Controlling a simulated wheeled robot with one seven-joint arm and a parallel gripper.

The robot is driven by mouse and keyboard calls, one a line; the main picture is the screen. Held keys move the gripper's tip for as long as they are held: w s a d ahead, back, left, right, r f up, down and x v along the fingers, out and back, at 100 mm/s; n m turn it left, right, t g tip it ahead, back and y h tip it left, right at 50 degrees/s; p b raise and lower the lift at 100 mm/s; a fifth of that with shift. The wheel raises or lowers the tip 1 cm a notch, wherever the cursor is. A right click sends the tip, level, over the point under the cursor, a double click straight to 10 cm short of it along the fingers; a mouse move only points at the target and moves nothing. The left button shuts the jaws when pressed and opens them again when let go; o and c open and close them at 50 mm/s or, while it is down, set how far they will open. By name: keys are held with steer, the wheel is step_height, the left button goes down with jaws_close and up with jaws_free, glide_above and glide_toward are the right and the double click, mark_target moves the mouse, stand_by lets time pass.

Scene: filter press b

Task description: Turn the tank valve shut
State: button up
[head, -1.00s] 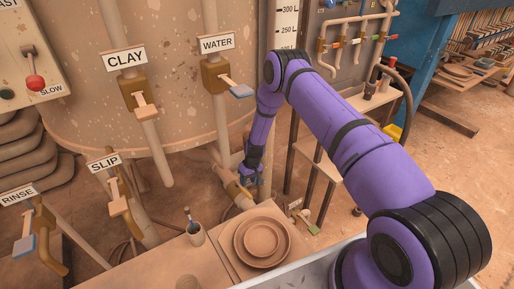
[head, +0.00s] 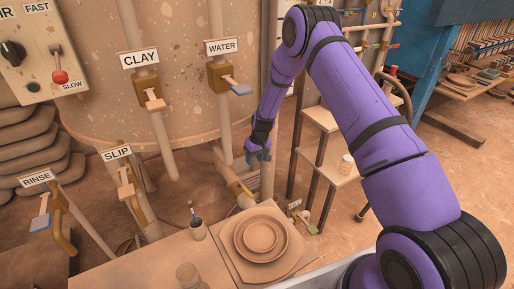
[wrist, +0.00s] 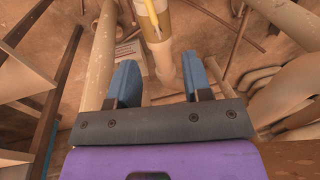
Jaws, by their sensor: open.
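A brass-coloured valve body (head: 237,187) sits low on a pipe below the tank; its label is not readable here, so I cannot be sure it is the tank valve. My gripper (head: 258,155) hangs above and slightly right of this valve, pointing down. Its blue fingers (wrist: 159,78) are apart with nothing between them. The valve lies beyond the fingertips and does not touch them.
The big tank (head: 185,95) stands behind. Labelled levers CLAY (head: 153,100), WATER (head: 226,80), SLIP (head: 127,185) and RINSE (head: 42,215) are left of my arm. A bench with stacked plates (head: 260,238) is in front. A shelf rack (head: 325,150) stands to the right.

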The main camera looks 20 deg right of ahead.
step_height(320, 180, up, 7)
steer(key=shift+s+d+r, duration=0.15)
steer(key=shift+s, duration=0.3)
